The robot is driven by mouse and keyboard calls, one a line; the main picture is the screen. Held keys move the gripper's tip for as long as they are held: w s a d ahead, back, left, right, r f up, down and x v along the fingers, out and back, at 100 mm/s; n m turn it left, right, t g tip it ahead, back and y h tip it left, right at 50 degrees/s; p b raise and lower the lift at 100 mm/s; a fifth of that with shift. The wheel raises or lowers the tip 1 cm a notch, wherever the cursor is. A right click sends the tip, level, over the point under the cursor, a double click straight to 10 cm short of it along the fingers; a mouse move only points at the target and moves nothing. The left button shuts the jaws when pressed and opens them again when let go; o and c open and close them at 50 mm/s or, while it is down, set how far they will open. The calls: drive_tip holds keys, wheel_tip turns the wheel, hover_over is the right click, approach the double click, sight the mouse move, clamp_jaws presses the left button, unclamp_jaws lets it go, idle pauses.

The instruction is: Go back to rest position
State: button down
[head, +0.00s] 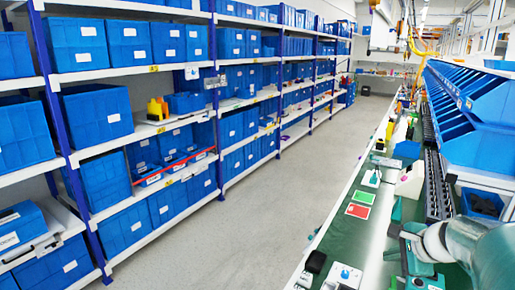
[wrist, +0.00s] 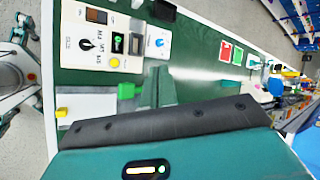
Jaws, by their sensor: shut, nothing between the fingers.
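A white control panel (wrist: 97,38) lies on the green workbench (wrist: 205,70) in the wrist view. It carries a black rotary switch (wrist: 87,45) with printed labels beside it. A smaller white box with a blue round knob (wrist: 158,43) sits to its right and also shows at the bottom of the head view (head: 345,273). My gripper (wrist: 161,84) shows as teal fingers beyond the dark edge of its body, shut and empty. It is apart from the switch, to the lower right of the panel. Part of my teal arm shows at the head view's lower right.
Shelves of blue bins (head: 105,110) line the left, with a clear grey aisle (head: 260,195) between. Red (head: 357,210) and green cards (head: 364,197) lie on the bench. Blue bins (head: 478,145) rise at the right. A green block (wrist: 128,90) stands near the panel.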

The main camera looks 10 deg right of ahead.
drive_tip(key=s+a+r+n+g, duration=0.1)
drive_tip(key=s+a+r+n, duration=0.15)
drive_tip(key=a+n, duration=0.5)
drive_tip(key=s+a+r+n+g, duration=0.1)
drive_tip(key=s+a+n, duration=0.3)
drive_tip(key=a, duration=0.6)
drive_tip(key=s+a+n+h, duration=0.1)
drive_tip(key=s+a+n, duration=0.6)
drive_tip(key=s+n, duration=0.1)
drive_tip(key=shift+s+a+f+n+h, duration=0.2)
drive_tip(key=shift+f+n+h, duration=0.1)
drive_tip(key=shift+n, duration=0.25)
drive_tip(key=shift+d, duration=0.1)
